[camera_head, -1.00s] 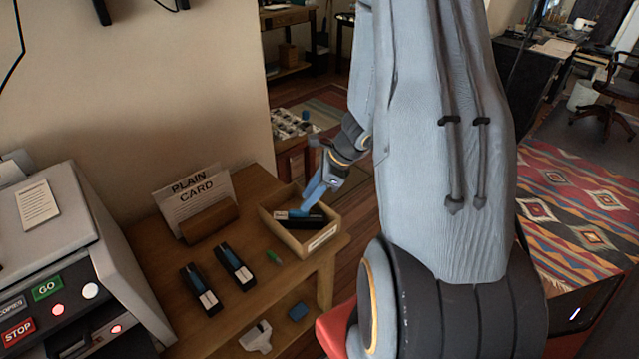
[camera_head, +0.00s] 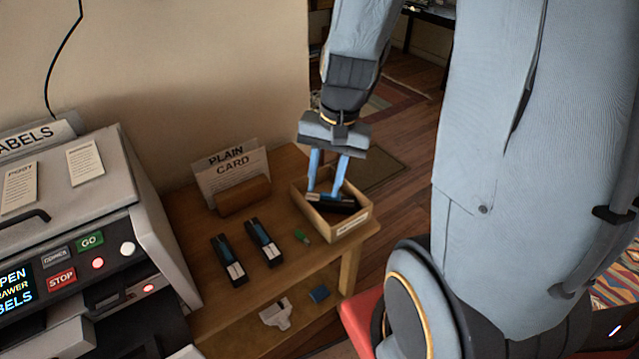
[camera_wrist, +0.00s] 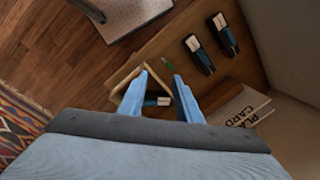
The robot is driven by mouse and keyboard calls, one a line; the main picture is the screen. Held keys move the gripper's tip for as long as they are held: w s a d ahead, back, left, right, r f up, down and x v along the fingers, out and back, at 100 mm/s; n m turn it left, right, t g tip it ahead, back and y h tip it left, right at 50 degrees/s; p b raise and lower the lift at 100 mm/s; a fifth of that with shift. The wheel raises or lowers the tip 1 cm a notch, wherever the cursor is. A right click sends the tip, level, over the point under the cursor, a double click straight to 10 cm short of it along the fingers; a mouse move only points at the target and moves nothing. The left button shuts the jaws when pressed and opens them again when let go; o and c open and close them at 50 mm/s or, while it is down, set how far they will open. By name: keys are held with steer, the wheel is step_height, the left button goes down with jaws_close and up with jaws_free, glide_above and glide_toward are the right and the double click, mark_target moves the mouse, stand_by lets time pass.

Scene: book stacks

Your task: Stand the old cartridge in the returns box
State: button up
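The small open wooden box (camera_head: 348,227), with a pale label on its front, stands at the right end of the wooden table. A dark cartridge with a pale label (camera_head: 336,206) is inside it, lying or leaning across the box; I cannot tell which. It also shows in the wrist view (camera_wrist: 157,101). My gripper (camera_head: 325,192) points down into the box. Its two blue fingers are apart, with part of the cartridge between and below them. They also show in the wrist view (camera_wrist: 158,88). The fingertips are partly hidden by the box and cartridge.
Two dark cartridges (camera_head: 228,260) (camera_head: 263,242) lie left of the box. A small green item (camera_head: 301,236) lies between. A "PLAIN CARD" holder (camera_head: 243,196) stands behind. The copier (camera_head: 90,215) is at the left. A white item (camera_head: 275,312) and blue block (camera_head: 319,294) are on the lower shelf.

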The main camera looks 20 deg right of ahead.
steer(key=shift+s+a+r+n+t+h, duration=0.1)
steer(key=shift+s+a+r+n+h, duration=0.25)
steer(key=shift+n, duration=0.9)
steer(key=shift+s+a+r+n+t+h, duration=0.15)
steer(key=shift+s+a+r+n, duration=0.4)
steer(key=shift+n, duration=0.65)
steer(key=shift+s+a+r+n+t+h, duration=0.1)
steer(key=shift+s+a+r+n+h, duration=0.35)
steer(key=shift+n, duration=0.8)
